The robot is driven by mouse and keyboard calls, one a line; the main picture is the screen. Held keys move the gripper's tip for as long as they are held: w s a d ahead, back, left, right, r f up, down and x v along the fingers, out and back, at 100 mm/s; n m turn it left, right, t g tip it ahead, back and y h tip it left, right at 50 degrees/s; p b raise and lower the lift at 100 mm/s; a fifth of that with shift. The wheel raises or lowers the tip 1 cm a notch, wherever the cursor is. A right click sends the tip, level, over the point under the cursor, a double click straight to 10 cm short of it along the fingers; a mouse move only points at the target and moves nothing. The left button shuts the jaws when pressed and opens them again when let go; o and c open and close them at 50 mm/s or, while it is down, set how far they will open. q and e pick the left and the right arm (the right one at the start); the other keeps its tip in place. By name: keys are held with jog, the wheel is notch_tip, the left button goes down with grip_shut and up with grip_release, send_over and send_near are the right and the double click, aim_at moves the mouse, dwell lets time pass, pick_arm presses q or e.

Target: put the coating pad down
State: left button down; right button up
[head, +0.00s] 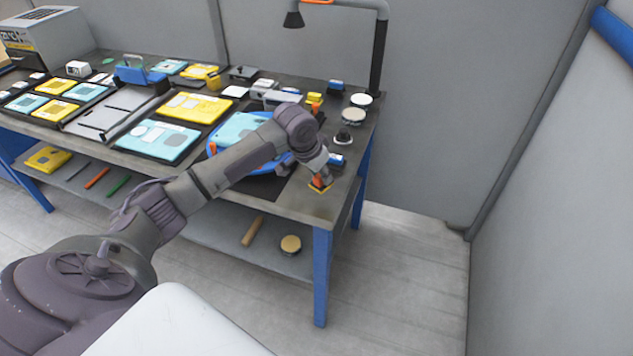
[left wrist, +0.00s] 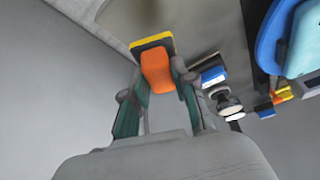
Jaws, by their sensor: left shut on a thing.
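The coating pad (head: 319,185) has an orange grip and a dark base with a yellow edge. In the head view it is at the front right corner of the workbench (head: 312,206), low over the top or on it; I cannot tell if it touches. My left gripper (head: 319,170) is above the pad and shut on its orange grip. In the left wrist view the orange grip (left wrist: 157,72) is between the two fingers, with the base beyond the fingertips. My right gripper is not in view.
A blue-handled block (head: 337,160) lies just behind the pad. A round dark-and-white piece (head: 343,138) and pale round tins (head: 354,115) stand farther back. A blue round tray (head: 258,167) with a light-blue panel is to the left. A lamp post (head: 378,60) rises at the back corner.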

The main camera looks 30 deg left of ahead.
pick_arm(q)
jog(key=shift+w+a+f, duration=0.35)
jog(key=shift+a, duration=0.15)
jog(key=shift+w+a+f, duration=0.3)
jog(key=shift+a+f, duration=0.05)
jog(key=shift+a, duration=0.15)
jog(key=shift+w+a+f, duration=0.1)
jog(key=shift+a+f, duration=0.05)
jog(key=shift+f, duration=0.05)
notch_tip(320, 180, down, 3)
jog(key=shift+f+p, duration=0.1)
jog(key=shift+p, duration=0.6)
jog(key=shift+f, duration=0.4)
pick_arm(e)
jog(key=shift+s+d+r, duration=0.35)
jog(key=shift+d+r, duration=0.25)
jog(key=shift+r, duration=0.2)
pick_arm(q)
jog(key=shift+f, duration=0.1)
jog(key=c, duration=0.9)
grip_release()
